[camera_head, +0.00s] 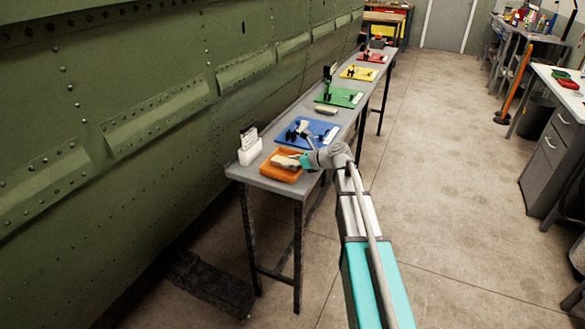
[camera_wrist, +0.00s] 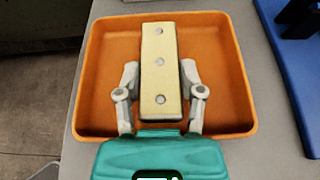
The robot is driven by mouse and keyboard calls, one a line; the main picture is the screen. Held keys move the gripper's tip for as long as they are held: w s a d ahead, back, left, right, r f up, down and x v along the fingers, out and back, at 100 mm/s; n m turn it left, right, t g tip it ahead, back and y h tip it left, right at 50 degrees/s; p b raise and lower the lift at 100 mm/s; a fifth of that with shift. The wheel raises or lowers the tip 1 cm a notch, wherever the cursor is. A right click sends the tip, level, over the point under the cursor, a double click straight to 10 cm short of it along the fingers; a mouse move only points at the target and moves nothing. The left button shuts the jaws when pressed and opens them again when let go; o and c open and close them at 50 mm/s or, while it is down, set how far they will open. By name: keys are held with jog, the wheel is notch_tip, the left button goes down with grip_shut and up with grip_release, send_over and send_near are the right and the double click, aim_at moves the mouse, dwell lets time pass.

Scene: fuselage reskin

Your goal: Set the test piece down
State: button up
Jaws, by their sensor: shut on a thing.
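The test piece (camera_wrist: 160,72) is a pale yellow rectangular block with a row of round fasteners on its top. In the wrist view, my gripper (camera_wrist: 160,85) is shut on its two long sides. The block is over the orange tray (camera_wrist: 93,75), lengthwise near its middle. I cannot tell whether its underside touches the tray floor. In the head view, my gripper (camera_head: 296,161) is at the orange tray (camera_head: 283,177) on the near end of the bench, and the block (camera_head: 284,161) is partly hidden by it.
A blue mat (camera_head: 302,136) with tools lies just beyond the tray. Green (camera_head: 340,97), yellow (camera_head: 359,73) and red (camera_head: 371,57) mats follow along the grey bench (camera_head: 250,172). A white holder (camera_head: 250,150) stands left of the tray. The green fuselage (camera_head: 120,130) borders the left side.

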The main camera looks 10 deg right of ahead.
jog(key=shift+f, duration=0.4)
jog(key=o, duration=1.2)
jog(key=shift+r, duration=0.1)
jog(key=shift+r, duration=0.15)
jog(key=shift+s+d+r, duration=0.15)
jog(key=p+v, duration=0.4)
jog(key=v, duration=0.5)
jog(key=shift+s+d+r, duration=0.2)
jog(key=shift+d, duration=0.1)
jog(key=shift+p+v, duration=0.3)
jog(key=shift+v, duration=0.6)
jog(key=shift+f, duration=0.1)
